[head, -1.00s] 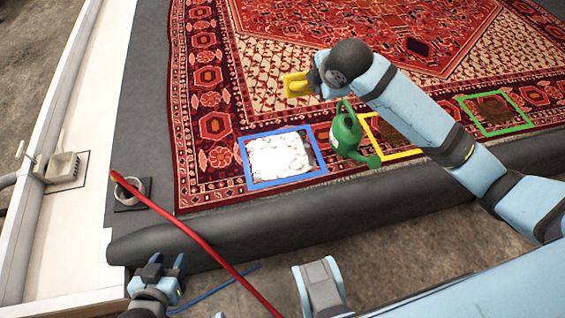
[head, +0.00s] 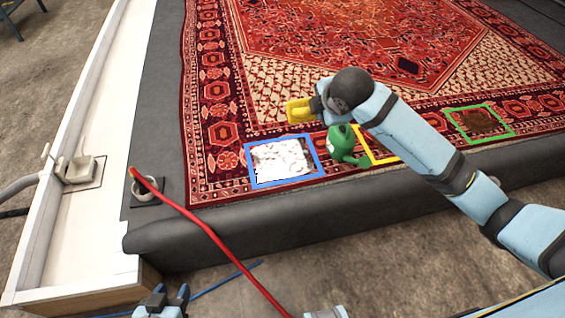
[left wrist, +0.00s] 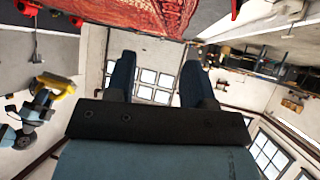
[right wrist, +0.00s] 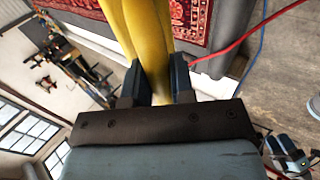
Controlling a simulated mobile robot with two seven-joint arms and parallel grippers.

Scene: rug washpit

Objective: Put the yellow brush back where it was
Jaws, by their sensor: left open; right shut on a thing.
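The yellow brush (head: 299,111) is held in my right gripper (head: 313,106), above the patterned rug in the head view. In the right wrist view the brush (right wrist: 146,40) runs up between the two dark fingers (right wrist: 158,82), which are shut on it. The brush also shows at the left of the left wrist view (left wrist: 55,83). My left gripper (head: 165,298) is low in the head view, off the rug. Its fingers (left wrist: 158,80) are apart with nothing between them. I cannot tell the brush's earlier resting place from these frames.
On the rug (head: 400,50) lie a blue frame (head: 249,166) around a white foamy patch, a yellow frame partly behind my right arm, and a green frame (head: 480,108) around a brown patch. A green watering can (head: 344,143) stands between. A red hose (head: 215,238) crosses the front edge.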

